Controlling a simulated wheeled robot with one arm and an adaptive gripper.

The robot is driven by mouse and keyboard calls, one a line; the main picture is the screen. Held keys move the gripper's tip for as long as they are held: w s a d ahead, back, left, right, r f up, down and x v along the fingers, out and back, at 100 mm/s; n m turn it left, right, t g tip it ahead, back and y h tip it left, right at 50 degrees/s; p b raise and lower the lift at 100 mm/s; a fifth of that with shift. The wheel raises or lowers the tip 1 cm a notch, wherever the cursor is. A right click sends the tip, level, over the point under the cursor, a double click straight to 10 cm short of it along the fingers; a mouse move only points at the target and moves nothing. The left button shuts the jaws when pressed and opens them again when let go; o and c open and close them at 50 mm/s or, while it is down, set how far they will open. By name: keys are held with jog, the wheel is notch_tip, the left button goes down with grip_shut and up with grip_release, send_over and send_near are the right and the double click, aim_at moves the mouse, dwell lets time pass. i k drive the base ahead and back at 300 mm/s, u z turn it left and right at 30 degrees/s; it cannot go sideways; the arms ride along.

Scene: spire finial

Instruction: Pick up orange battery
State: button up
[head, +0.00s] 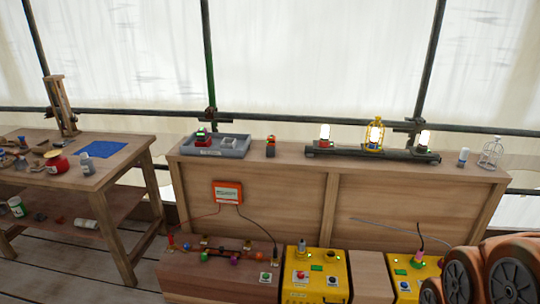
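A small orange-and-dark block (271,146) stands on the wooden ledge just right of the grey tray; it may be the orange battery, but it is too small to be sure. A red item with a green top (201,136) sits in the grey tray (214,153), beside a pale grey item (229,142). An orange box with a white label (227,192) is on the front panel below, with cables running from it. My gripper is not in view.
Yellow boxes (316,275) stand below. A cluttered workbench (120,158) is at left. My arm fills the lower right.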

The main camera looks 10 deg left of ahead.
aim_at(271, 146)
jog(key=u, duration=0.7)
jog(key=i, duration=0.35)
jog(key=u, duration=1.35)
jog(key=i, duration=2.05)
jog(key=z, duration=1.15)
jog(key=i, duration=0.7)
jog(key=z, duration=0.75)
